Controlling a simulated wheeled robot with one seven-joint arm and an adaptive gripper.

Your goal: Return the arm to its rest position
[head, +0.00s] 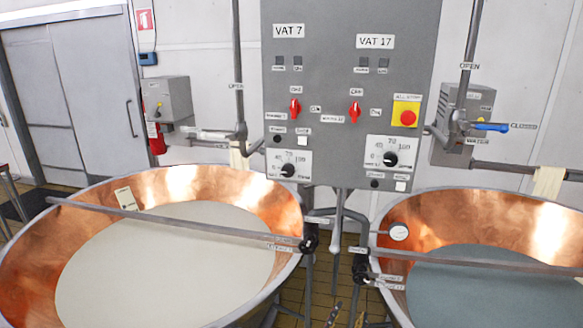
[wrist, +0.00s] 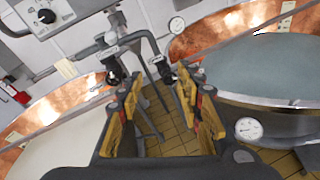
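My gripper (wrist: 157,88) shows in the wrist view with its two yellow-padded fingers spread apart. The gap between them is empty, with pipes and tan floor tiles seen beyond it. The fingers are in the space between the two copper vats. In the head view my arm is not clearly seen; small dark tips at the bottom edge, between the vats, may be part of my gripper, but I cannot tell.
A left copper vat (head: 285,190) holds pale liquid; a right copper vat (head: 400,212) holds grey-green liquid. Bars cross both. A grey control panel (head: 325,115) stands behind. A blue-handled valve (head: 490,127) is at right. The gap between the vats holds pipes and black knobs.

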